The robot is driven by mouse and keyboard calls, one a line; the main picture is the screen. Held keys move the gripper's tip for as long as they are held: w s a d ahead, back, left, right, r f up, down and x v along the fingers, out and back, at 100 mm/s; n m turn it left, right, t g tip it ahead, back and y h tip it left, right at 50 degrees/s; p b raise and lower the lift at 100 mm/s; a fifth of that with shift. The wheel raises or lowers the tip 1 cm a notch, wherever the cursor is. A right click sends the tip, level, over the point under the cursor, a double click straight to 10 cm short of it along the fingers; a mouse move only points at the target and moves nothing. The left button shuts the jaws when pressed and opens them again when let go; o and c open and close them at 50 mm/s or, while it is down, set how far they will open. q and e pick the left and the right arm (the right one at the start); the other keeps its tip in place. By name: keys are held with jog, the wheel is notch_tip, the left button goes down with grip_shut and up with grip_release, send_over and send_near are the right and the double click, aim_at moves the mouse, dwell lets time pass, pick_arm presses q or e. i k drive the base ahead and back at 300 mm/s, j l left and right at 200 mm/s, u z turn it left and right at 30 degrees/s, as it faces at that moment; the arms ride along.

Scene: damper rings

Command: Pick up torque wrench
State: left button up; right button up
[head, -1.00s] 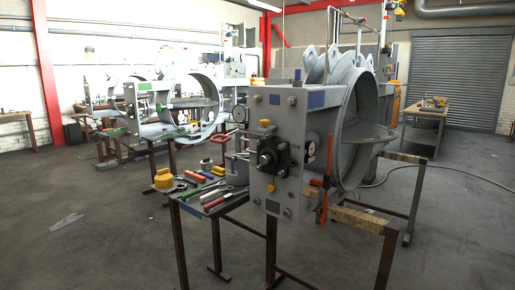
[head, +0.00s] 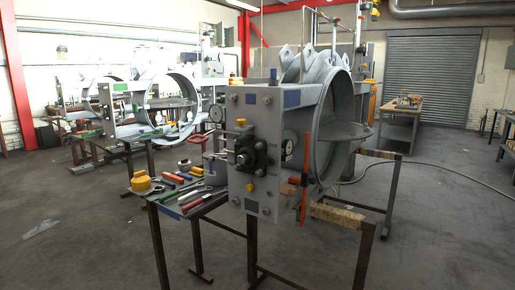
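Several hand tools lie on a small metal table (head: 160,204) left of the damper ring in the head view. Among them are a red-handled tool (head: 193,204), an orange-red handle (head: 173,177), a yellow handle (head: 197,171) and silver wrench-like tools. They are too small for me to tell which one is the torque wrench. Neither of my grippers shows in this view.
A large grey damper ring (head: 335,115) with a square flange plate (head: 258,187) stands on a frame right of the tool table. A yellow round object (head: 141,183) sits at the table's left corner. A workbench (head: 403,112) stands at the back right.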

aim_at(204, 198)
jog(key=i+j+z, duration=0.35)
jog(key=i+j, duration=0.2)
jog(key=j, duration=0.2)
jog(key=i+j+z, duration=0.35)
jog(key=i+j, duration=0.15)
jog(key=j, duration=0.4)
